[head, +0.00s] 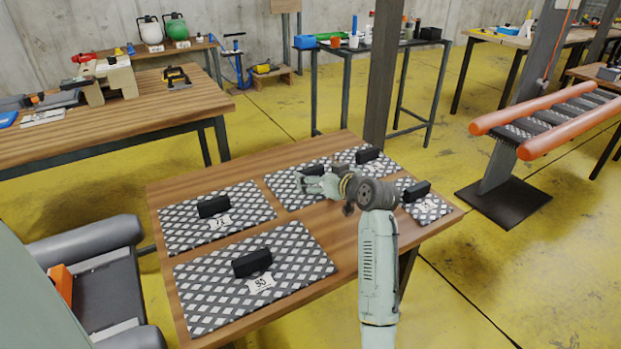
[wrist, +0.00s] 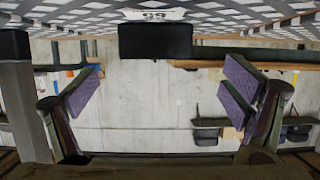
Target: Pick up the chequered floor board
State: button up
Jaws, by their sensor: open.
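Several chequered floor boards with black block handles and white labels lie on a wooden table. They are a front-left one (head: 208,300), a back-left one (head: 180,232), a middle one (head: 284,190), a back one (head: 384,163) and a small right one (head: 432,212). My gripper (head: 308,182) is over the middle board, close to its black handle (head: 313,170), and partly hides that board. In the wrist view my gripper (wrist: 162,88) is open with purple pads wide apart. A black handle (wrist: 155,40) and a label lie at the top, between the fingers in width; nothing is held.
The wooden table (head: 160,198) has narrow bare strips between boards. A grey inflatable boat (head: 95,270) stands at the left. A dark pillar (head: 384,80) rises behind the table. An orange-tubed boat (head: 550,120) on a stand is at the right. Yellow floor is free at front right.

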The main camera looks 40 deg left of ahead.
aim_at(312, 169)
jog(key=p+x, duration=0.1)
jog(key=x, duration=0.5)
jog(key=shift+w+f+p, duration=0.15)
jog(key=shift+w+p, duration=0.15)
jog(key=shift+p, duration=0.05)
jog(key=shift+c, duration=0.3)
jog(key=c, duration=1.5)
jog(key=shift+c, duration=0.3)
jog(key=shift+r, duration=0.25)
